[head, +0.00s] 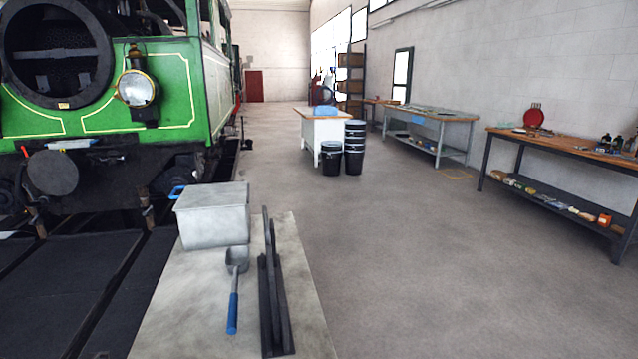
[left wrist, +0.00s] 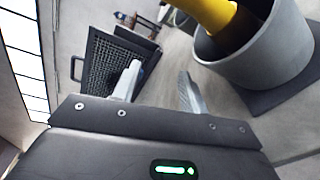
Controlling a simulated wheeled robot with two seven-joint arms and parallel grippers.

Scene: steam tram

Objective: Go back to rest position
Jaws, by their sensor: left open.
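My left gripper (left wrist: 160,72) shows in the left wrist view, its two pale fingers apart with nothing between them. Neither gripper shows in the head view, and my right gripper is in no view. In the left wrist view a grey round container (left wrist: 278,62) with a yellow object (left wrist: 212,14) in it is right of the fingers, apart from them. A dark mesh-sided tray or rack (left wrist: 108,62) lies beyond the left finger.
In the head view a pale table (head: 190,305) in front bears a lidded grey metal box (head: 212,218), a blue-handled scoop (head: 233,300) and a dark stand (head: 272,300). A green steam tram (head: 175,85) stands at left. Workbenches (head: 560,145) line the right wall. The middle floor is clear.

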